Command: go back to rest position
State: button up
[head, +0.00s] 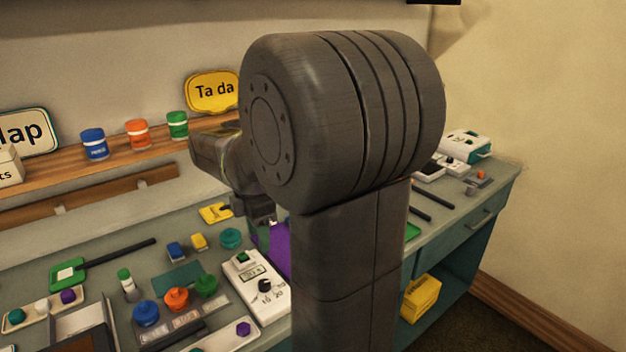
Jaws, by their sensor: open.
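My arm stands large in the middle of the head view and reaches over the bench (105,232). My gripper (262,228) shows small, left of the arm's big joint, and points down over the bench. It is open, and I see nothing held in it. A purple item (281,250) lies just beside and behind it, partly hidden by my arm. A white device with a dial and display (256,284) is below it in the picture. My arm hides much of the bench's middle.
Teal (230,238), orange (176,299), blue (145,313) and green (206,285) round pieces sit left of my gripper. Coloured jars (138,134) stand on the back shelf. White devices (465,146) are at the far right. A yellow box (420,298) is beneath the bench.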

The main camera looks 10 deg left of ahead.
aim_at(264, 282)
notch_tip(264, 282, down, 14)
dwell(0.6)
jog(key=shift+r, duration=0.1)
